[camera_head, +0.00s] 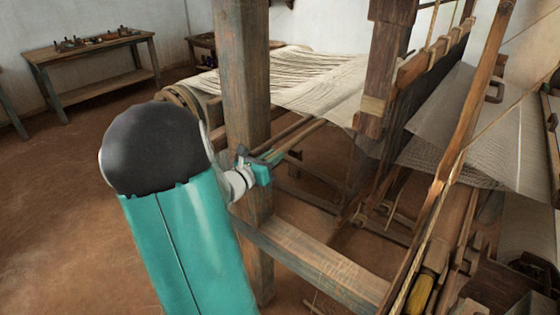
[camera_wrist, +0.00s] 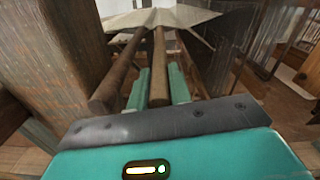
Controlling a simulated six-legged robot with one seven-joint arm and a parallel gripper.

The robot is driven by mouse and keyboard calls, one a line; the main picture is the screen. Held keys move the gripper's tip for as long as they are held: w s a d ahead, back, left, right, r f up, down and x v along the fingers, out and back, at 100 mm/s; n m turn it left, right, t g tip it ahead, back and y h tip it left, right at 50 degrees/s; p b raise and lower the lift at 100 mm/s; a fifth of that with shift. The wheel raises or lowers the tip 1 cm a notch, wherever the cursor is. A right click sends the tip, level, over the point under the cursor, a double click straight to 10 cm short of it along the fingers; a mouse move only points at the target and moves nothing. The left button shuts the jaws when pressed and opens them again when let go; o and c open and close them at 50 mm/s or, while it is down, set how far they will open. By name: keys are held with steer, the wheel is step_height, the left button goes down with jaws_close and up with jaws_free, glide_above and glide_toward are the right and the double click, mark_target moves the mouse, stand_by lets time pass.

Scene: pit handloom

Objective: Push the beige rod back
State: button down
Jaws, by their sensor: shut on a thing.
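The beige rod (camera_wrist: 158,68) runs away from me between the teal fingers of my gripper (camera_wrist: 159,88) in the wrist view. My gripper is shut on its near end. In the head view my gripper (camera_head: 264,167) is beside the loom's front wooden post, and the rod (camera_head: 302,136) slants from it up and right toward the cloth. A darker rod (camera_wrist: 120,72) lies alongside on the left, apart from the fingers. The far end of the beige rod is hidden under the cloth.
The thick wooden post (camera_head: 243,90) stands close to my arm and fills the left of the wrist view. Pale cloth (camera_head: 320,80) stretches over the rods. A low beam (camera_head: 310,262) crosses below. A workbench (camera_head: 95,62) with small tools stands far left, with open floor before it.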

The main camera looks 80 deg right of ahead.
steer(key=shift+w+d, duration=0.15)
steer(key=shift+w, duration=0.3)
steer(key=c, duration=1.3)
jaws_free()
